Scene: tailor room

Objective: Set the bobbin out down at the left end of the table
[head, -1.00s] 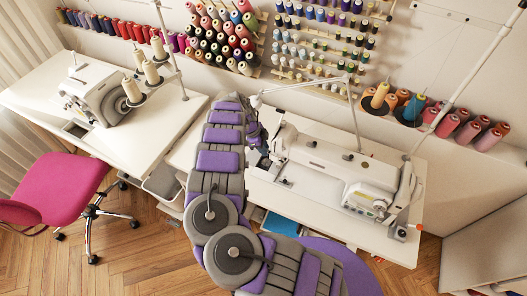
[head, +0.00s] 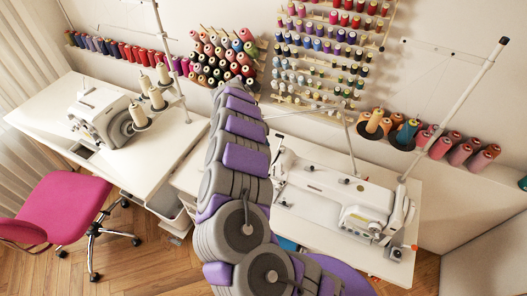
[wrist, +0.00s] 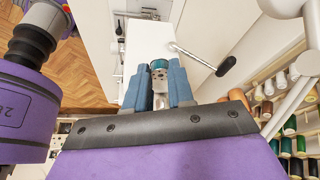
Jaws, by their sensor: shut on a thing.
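In the wrist view, my gripper (wrist: 158,82) has two blue fingers shut on a small teal bobbin (wrist: 158,64) at their tips. In the head view, my arm hides the gripper and bobbin. The right white table (head: 430,205) carries a white sewing machine (head: 325,185), and my arm covers part of its left end. The left white table (head: 165,165) carries a white overlock machine (head: 100,118).
Thread racks (head: 330,50) line the wall behind. A thread stand with cones (head: 140,117) rises from the left table. A pink chair (head: 65,205) stands before it. In the wrist view, a rod with a black end (wrist: 226,65) is right of the fingers.

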